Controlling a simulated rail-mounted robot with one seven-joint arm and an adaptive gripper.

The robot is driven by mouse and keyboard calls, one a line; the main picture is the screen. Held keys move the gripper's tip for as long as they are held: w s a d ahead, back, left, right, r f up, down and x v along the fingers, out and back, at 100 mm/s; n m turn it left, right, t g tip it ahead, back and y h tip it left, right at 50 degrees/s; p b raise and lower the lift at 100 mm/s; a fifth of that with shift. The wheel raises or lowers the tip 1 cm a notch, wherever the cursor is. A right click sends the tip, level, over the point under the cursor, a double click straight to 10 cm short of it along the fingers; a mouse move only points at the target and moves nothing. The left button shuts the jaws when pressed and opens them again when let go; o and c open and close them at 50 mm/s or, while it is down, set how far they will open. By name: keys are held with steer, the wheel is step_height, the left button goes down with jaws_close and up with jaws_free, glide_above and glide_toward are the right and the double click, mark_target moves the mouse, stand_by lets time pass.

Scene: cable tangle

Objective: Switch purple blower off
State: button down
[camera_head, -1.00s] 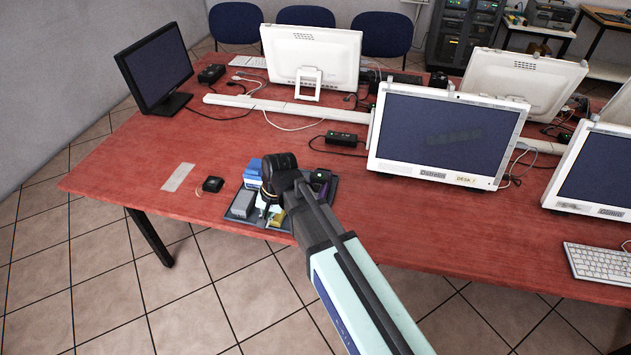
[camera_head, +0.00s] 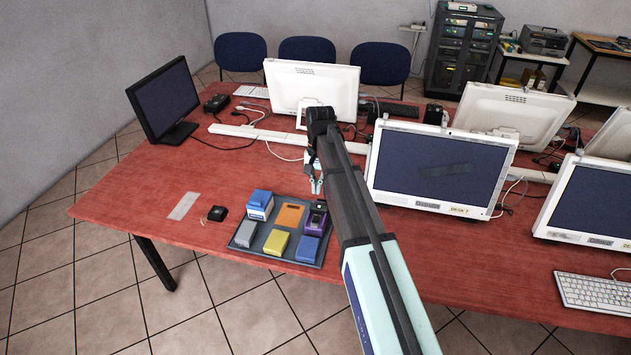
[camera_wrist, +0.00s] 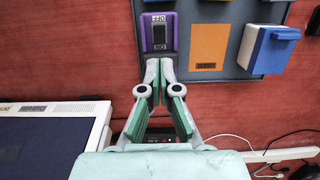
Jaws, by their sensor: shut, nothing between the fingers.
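The purple blower (camera_head: 316,224) stands at the back right corner of a dark tray (camera_head: 240,247) on the red table. In the wrist view the purple blower (camera_wrist: 146,33) carries a dark rocker switch (camera_wrist: 159,32) between two upside-down labels, OFF at the far end and ON at the end nearer my fingers. Which side of the rocker is pressed I cannot tell. My gripper (camera_head: 316,190) is just behind the blower in the head view. In the wrist view my gripper (camera_wrist: 160,66) is shut and empty, its tips close to the blower's ON end; contact is unclear.
The tray also holds a blue box (camera_head: 260,205), an orange plate (camera_head: 290,215), a yellow block (camera_head: 276,243), a grey block (camera_head: 244,234) and a blue-grey block (camera_head: 308,249). A monitor (camera_head: 440,165) stands close on the right.

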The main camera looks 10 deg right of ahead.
mark_target(315, 219)
steer(key=f+p, duration=0.1)
steer(key=f, duration=0.2)
steer(key=s+f+p, duration=0.1)
steer(key=f, duration=0.3)
steer(key=f+p, duration=0.1)
steer(key=f, duration=0.2)
steer(key=shift+s+a+f, duration=0.2)
steer(key=shift+s+a, duration=0.1)
steer(key=shift+a, duration=0.05)
